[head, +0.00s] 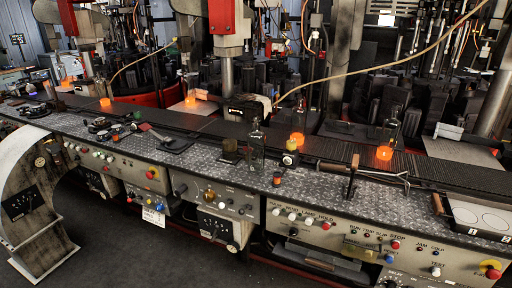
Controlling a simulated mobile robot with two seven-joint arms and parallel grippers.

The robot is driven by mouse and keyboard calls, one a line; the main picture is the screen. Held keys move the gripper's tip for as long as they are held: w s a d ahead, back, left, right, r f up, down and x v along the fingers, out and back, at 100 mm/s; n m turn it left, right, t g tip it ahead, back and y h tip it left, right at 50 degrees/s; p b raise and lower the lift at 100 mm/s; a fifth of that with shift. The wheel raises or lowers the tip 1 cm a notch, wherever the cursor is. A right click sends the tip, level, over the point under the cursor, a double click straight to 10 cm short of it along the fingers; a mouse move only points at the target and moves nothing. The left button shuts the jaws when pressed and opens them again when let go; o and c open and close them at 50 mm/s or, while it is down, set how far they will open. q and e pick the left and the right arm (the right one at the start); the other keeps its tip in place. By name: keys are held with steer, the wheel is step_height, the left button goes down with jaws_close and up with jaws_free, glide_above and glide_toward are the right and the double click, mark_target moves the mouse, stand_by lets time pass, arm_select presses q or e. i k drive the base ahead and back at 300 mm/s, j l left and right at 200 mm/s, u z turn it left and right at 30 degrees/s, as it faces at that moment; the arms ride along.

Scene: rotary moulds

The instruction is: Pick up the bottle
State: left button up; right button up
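A clear glass bottle (257,150) stands upright on the metal tread-plate ledge near the middle of the head view. Its see-through body lets the dark conveyor show behind it. A second clear bottle shape (392,124) appears upright farther back at the right, beyond the conveyor, and is hard to make out against the dark machinery. Neither of my grippers is in view, and nothing is seen touching the bottles.
Small dark blocks (231,150) and a yellow-topped piece (291,145) stand close to the bottle. A long-handled tool (345,168) lies to its right. Glowing orange pieces (384,153) sit along the dark conveyor (330,150) behind. Control panels (215,195) face the open floor (130,245).

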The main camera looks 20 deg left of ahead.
mark_target(256, 137)
steer(key=i+j+z, duration=0.2)
steer(key=j+z, duration=0.2)
steer(key=j, duration=0.65)
steer(key=j+z, duration=0.4)
steer(key=j, duration=0.7)
steer(key=i, duration=0.05)
